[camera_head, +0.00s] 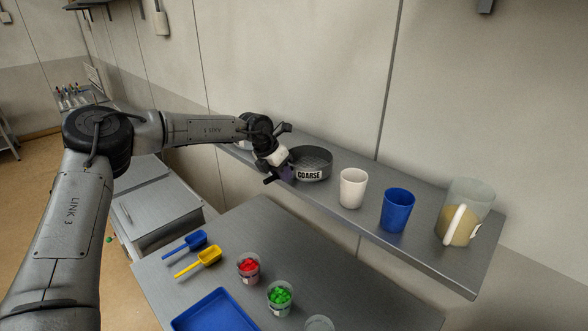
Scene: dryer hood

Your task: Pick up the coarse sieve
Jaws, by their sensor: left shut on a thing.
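The coarse sieve (318,161) is a round dark grey pan with a white label reading "COARSE". It is at the left part of the wall shelf in the head view. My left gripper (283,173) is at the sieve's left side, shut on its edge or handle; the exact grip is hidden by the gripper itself. The sieve looks level and is at or just above the shelf; I cannot tell if it touches. My right gripper is not in view.
On the shelf (450,262), right of the sieve, stand a white cup (352,188), a blue cup (397,211) and a clear jug (466,212). The lower table holds a blue scoop (190,243), a yellow scoop (205,258), a red-filled cup (248,268), a green-filled cup (281,298) and a blue tray (213,315).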

